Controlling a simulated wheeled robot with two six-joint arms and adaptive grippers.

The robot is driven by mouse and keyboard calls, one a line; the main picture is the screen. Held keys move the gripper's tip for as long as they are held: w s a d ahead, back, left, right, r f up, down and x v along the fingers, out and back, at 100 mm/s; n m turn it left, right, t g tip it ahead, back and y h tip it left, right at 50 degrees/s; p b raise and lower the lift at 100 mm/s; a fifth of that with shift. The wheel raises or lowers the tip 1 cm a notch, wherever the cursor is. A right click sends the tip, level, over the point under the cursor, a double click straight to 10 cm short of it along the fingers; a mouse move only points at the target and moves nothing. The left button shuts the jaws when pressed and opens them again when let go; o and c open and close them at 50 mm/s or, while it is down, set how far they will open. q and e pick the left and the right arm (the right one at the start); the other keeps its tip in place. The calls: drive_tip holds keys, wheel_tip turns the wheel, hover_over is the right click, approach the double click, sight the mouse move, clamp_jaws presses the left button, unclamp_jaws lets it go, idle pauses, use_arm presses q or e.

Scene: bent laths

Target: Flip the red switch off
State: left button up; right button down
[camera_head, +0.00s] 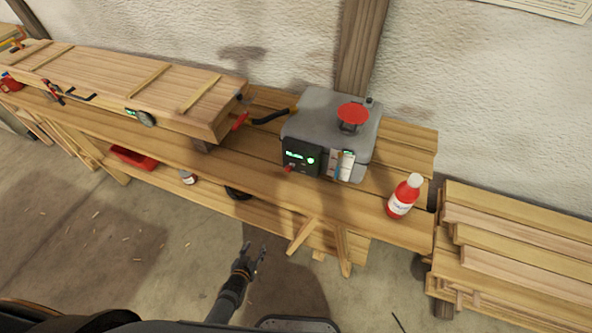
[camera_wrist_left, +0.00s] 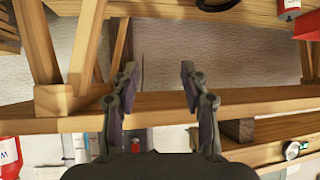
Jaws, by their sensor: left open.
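A grey machine (camera_head: 318,108) with a black control panel (camera_head: 302,157) stands on the wooden bench. The small red switch (camera_head: 288,169) sticks out at the panel's lower left; whether it is on or off is too small to tell. The panel has a lit green display and a green light. My left gripper (camera_head: 253,258) is open and empty, in front of the bench and well short of the switch. In the left wrist view, which looks upside down, my open fingers (camera_wrist_left: 160,75) frame the bench edge, and a small red part (camera_wrist_left: 136,146) shows between them. My right gripper is not seen.
A red bottle (camera_head: 404,196) stands right of the machine on the bench (camera_head: 240,178). A long wooden box (camera_head: 140,85) and a clamp (camera_head: 240,121) lie to the left. Stacked planks (camera_head: 515,245) are at the right. The lower shelf holds a red tray (camera_head: 134,158).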

use_arm(q)
drive_tip(key=w+d+r+m+t+h, duration=0.1)
drive_tip(key=w+d+r+t, duration=0.1)
drive_tip(key=w+r, duration=0.4)
drive_tip(key=w+d+r+t+h, duration=0.1)
drive_tip(key=w+d+r+t, duration=0.15)
drive_tip(key=r, duration=0.55)
drive_tip(key=m+t+h, duration=0.1)
drive_tip(key=t+h, duration=0.1)
approach(287, 171)
drive_tip(key=shift+g, duration=0.25)
drive_tip(key=x, duration=0.8)
drive_tip(key=shift+w, duration=0.25)
drive_tip(key=shift+w+d+r+b, duration=0.15)
drive_tip(key=shift+w+b, duration=0.15)
drive_tip(key=shift+w, duration=0.25)
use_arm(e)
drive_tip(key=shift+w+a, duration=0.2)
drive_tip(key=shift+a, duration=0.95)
